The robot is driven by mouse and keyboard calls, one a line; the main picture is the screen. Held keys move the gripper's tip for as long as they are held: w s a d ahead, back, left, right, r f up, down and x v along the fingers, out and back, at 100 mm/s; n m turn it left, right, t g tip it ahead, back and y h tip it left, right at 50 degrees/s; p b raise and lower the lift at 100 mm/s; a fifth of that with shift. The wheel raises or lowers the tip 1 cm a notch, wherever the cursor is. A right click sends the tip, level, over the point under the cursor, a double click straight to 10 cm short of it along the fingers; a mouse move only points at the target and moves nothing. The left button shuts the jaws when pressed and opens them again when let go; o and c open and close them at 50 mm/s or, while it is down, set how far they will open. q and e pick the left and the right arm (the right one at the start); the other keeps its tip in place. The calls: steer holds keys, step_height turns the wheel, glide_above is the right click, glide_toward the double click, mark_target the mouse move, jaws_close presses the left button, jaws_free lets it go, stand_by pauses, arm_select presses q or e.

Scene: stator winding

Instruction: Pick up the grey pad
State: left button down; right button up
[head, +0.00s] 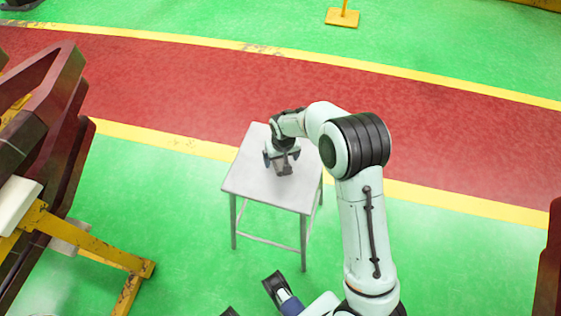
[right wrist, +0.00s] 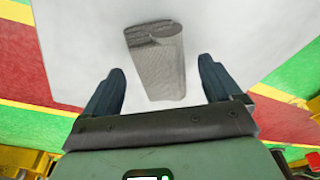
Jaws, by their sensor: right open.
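The grey pad (right wrist: 157,62) is a thick, mottled grey block with a rounded edge on one side. In the right wrist view it lies on the pale table top, between and beyond the two dark fingers of my right gripper (right wrist: 161,72). Bare table shows on both sides of it, so neither finger appears to touch it. In the head view my right gripper (head: 281,160) is over the small table, open, and the grey pad (head: 284,169) shows just below it. At the bottom edge, dark parts of my left gripper (head: 254,296) show, cut off by the frame.
The small grey table (head: 245,179) stands on green floor beside a red lane with yellow lines; its top is otherwise bare. A dark red and yellow machine frame (head: 70,145) stands at the left. A yellow post base (head: 342,18) is far back.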

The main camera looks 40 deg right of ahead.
steer(key=shift+f, duration=0.4)
steer(key=c, duration=1)
steer(key=shift+r, duration=0.15)
steer(key=shift+c, duration=0.2)
step_height(320, 180, up, 20)
steer(key=p, duration=0.3)
